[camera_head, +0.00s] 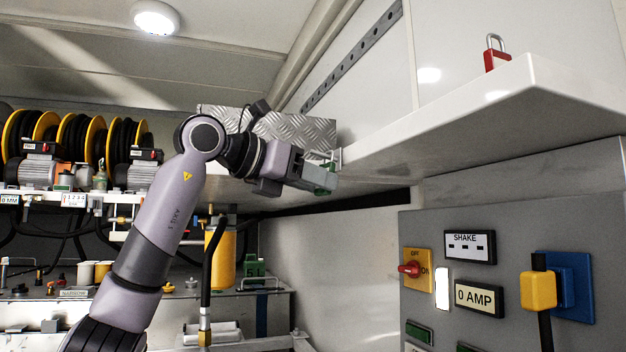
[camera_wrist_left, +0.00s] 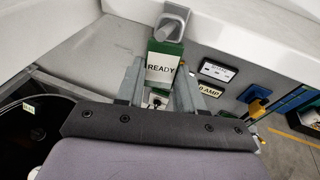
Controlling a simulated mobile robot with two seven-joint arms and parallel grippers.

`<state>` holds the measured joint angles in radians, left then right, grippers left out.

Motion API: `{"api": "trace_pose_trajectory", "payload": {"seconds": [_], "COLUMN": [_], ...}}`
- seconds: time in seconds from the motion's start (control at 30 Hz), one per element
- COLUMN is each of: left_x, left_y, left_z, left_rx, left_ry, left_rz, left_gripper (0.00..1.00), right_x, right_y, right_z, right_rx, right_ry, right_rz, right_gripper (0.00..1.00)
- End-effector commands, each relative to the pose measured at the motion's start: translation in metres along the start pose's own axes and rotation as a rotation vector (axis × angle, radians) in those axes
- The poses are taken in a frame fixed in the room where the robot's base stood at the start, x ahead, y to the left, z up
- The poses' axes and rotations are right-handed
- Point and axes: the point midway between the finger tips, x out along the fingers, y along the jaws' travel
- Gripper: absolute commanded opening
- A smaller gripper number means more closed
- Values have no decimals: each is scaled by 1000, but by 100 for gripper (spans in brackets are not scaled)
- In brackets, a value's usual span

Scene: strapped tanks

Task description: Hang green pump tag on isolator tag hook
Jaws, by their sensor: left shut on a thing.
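My left gripper (camera_head: 322,176) is up at the near left end of the white shelf, shut on the green tag (camera_head: 328,167). In the left wrist view the gripper (camera_wrist_left: 158,82) has a finger on each side of the green tag (camera_wrist_left: 178,48), whose white label reads READY. A pale grey hook-like fitting (camera_wrist_left: 173,22) is right above the tag's top; I cannot tell whether the tag hangs on it or only touches it. A small pale fitting (camera_head: 339,158) shows beside the gripper in the head view. The red isolator switch (camera_head: 410,269) is on the grey panel. My right gripper is not in view.
The white shelf (camera_head: 480,115) overhangs the grey panel (camera_head: 500,225) and carries a red padlock (camera_head: 497,58). A yellow plug (camera_head: 538,290) sits in a blue socket. Hose reels (camera_head: 75,137) and pumps (camera_head: 38,172) are at the left. The white wall below the gripper is clear.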

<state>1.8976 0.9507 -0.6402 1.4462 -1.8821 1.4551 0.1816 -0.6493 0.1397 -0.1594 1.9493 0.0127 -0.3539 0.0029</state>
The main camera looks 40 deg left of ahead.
Motion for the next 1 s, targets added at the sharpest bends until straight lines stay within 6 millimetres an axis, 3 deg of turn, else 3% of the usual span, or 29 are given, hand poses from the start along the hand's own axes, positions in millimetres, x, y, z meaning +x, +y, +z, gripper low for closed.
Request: {"api": "trace_pose_trajectory", "payload": {"seconds": [0.27, 0.3, 0.4, 0.73, 1.0], "left_x": [0, 0, 0, -4, -45], "left_y": [0, 0, 0, 0, 0], "left_z": [0, 0, 0, 0, 0], "left_rx": [0, 0, 0, 0, 0], "left_ry": [0, 0, 0, -1, -4], "left_rz": [0, 0, 0, 0, 1], "left_gripper": [0, 40, 67, 67, 67], "right_x": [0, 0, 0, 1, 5], "right_y": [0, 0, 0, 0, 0], "right_z": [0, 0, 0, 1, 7], "right_rx": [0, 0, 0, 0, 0], "right_ry": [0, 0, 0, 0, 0], "right_rz": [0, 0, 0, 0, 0], "right_gripper": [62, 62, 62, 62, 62]}}
